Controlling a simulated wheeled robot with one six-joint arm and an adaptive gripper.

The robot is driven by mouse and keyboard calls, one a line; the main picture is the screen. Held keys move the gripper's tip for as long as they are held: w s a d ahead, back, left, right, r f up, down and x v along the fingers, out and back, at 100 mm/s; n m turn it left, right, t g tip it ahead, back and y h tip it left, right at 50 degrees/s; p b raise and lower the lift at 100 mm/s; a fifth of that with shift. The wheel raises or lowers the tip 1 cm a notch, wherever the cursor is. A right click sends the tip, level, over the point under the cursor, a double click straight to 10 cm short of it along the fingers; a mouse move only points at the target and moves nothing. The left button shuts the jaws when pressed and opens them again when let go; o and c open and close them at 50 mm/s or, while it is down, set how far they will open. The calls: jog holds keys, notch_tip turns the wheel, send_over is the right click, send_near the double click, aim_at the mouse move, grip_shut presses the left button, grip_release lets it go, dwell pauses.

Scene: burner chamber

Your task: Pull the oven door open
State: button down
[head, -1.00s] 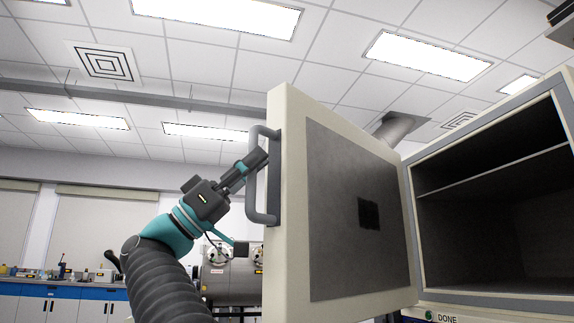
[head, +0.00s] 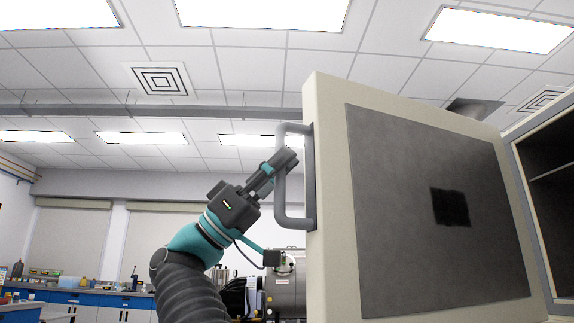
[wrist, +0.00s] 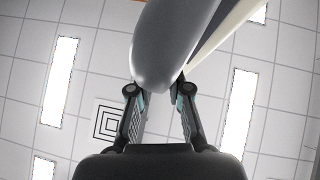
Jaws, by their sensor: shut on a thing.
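The oven door (head: 430,220) stands swung wide open in the head view, its dark grey inner panel with a black square facing me. Its grey bar handle (head: 283,190) is on the door's left edge. My gripper (head: 287,160) is shut on the handle's upper part. In the wrist view my gripper (wrist: 160,105) has a finger on each side of the grey handle (wrist: 165,50), and the pale door edge (wrist: 232,28) runs behind it. The oven's dark chamber (head: 552,160) shows at the right edge, with a shelf inside.
A metal cylindrical apparatus (head: 285,293) stands behind the door's left edge. A blue and white lab bench (head: 80,300) with small items runs along the far left wall. The space left of my arm looks clear.

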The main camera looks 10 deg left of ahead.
jog(key=shift+s+d, duration=0.1)
jog(key=c, duration=1.1)
grip_release()
jog(key=shift+r, duration=0.1)
jog(key=shift+t, duration=0.3)
jog(key=v, duration=1.2)
jog(key=shift+c, duration=0.2)
